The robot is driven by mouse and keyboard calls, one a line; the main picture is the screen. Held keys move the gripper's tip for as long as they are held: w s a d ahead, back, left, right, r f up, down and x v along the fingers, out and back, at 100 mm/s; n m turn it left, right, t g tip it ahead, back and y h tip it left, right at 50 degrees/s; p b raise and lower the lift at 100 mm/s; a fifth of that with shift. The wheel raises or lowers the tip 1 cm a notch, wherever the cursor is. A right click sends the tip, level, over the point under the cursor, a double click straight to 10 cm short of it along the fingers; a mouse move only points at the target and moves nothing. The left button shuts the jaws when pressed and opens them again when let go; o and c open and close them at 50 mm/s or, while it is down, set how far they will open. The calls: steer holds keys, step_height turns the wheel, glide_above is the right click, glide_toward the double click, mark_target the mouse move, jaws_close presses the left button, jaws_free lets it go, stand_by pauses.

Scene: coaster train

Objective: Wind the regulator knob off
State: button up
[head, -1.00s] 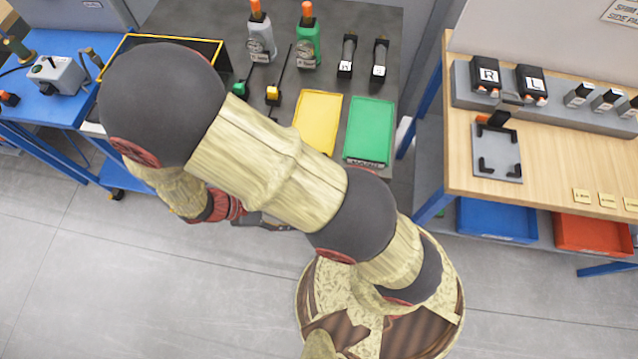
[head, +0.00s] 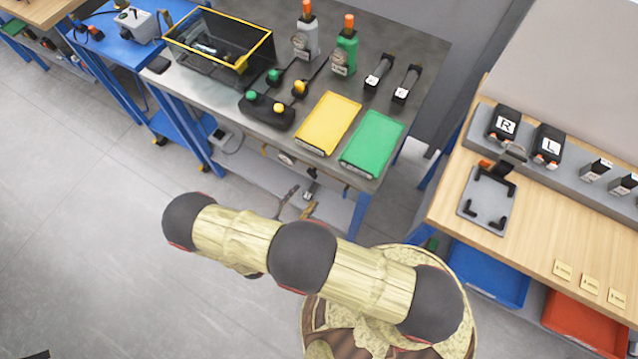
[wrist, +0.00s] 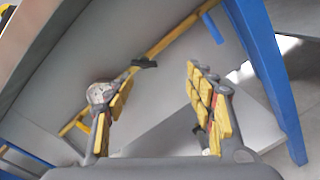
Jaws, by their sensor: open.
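In the wrist view, a round dial gauge (wrist: 101,93) sits beside a yellow pipe (wrist: 172,42) under a table, partly behind my left finger. A small black piece (wrist: 144,63) is on the pipe just beyond the fingertips; I cannot tell whether it is the regulator knob. In the head view the gauge (head: 287,158) shows below the table's front edge, with a small grey and dark fitting (head: 311,173) to its right. My gripper (wrist: 160,75) is open and empty, its yellow-padded fingers apart. In the head view its fingertips (head: 297,205) show above my arm, which hides the rest.
The grey table (head: 222,93) above holds a yellow tray (head: 328,123), a green tray (head: 372,143), bottles and a black bin (head: 215,55). A blue table leg (wrist: 268,75) stands close right of my gripper. Open floor (head: 90,230) lies to the left.

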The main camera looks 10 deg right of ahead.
mark_target(311, 176)
steer(key=w+d+r+m+t, duration=0.1)
steer(key=w+d, duration=0.2)
steer(key=w, duration=0.4)
steer(key=shift+w+d+b, duration=0.15)
steer(key=shift+d+b, duration=0.05)
steer(key=shift+b, duration=0.25)
steer(key=shift+r, duration=0.1)
steer(key=c, duration=0.3)
steer(key=c, duration=0.8)
steer(key=shift+c, duration=0.3)
